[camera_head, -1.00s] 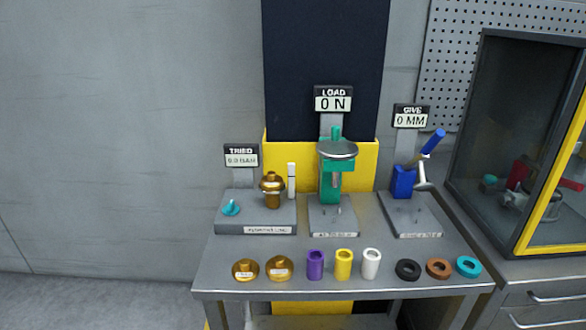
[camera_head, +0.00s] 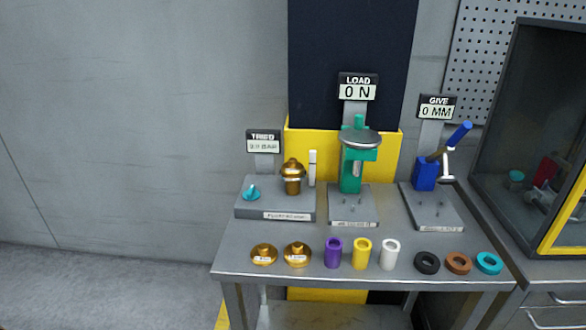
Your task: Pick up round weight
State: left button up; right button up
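Two round brass weights stand near the front left of the grey metal table (camera_head: 300,226). The left brass weight (camera_head: 264,254) and the right brass weight (camera_head: 297,254) each have a knob on top and a small pale label too small to read. They stand side by side, close together. A similar brass piece (camera_head: 292,177) sits upright on the left station at the back. Neither of my grippers is in view.
Purple (camera_head: 333,253), yellow (camera_head: 361,254) and white (camera_head: 390,255) sleeves and black (camera_head: 427,262), brown (camera_head: 458,263) and cyan (camera_head: 489,263) rings line the front. A green press (camera_head: 352,170) and blue lever device (camera_head: 425,174) stand behind. A yellow-framed cabinet (camera_head: 560,235) is right.

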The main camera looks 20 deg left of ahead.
aim_at(292, 167)
jog(key=j+z, duration=0.25)
jog(key=j, duration=0.15)
jog(key=k+j+z, duration=0.1)
jog(key=j+z, duration=0.15)
jog(key=j, duration=0.15)
jog(key=k+j+z, duration=0.1)
jog(key=j+z, duration=0.15)
jog(key=k+j+z, duration=0.25)
jog(key=j, duration=0.2)
jog(key=k+j+z, duration=0.1)
jog(key=j+z, duration=0.15)
jog(key=j, duration=0.1)
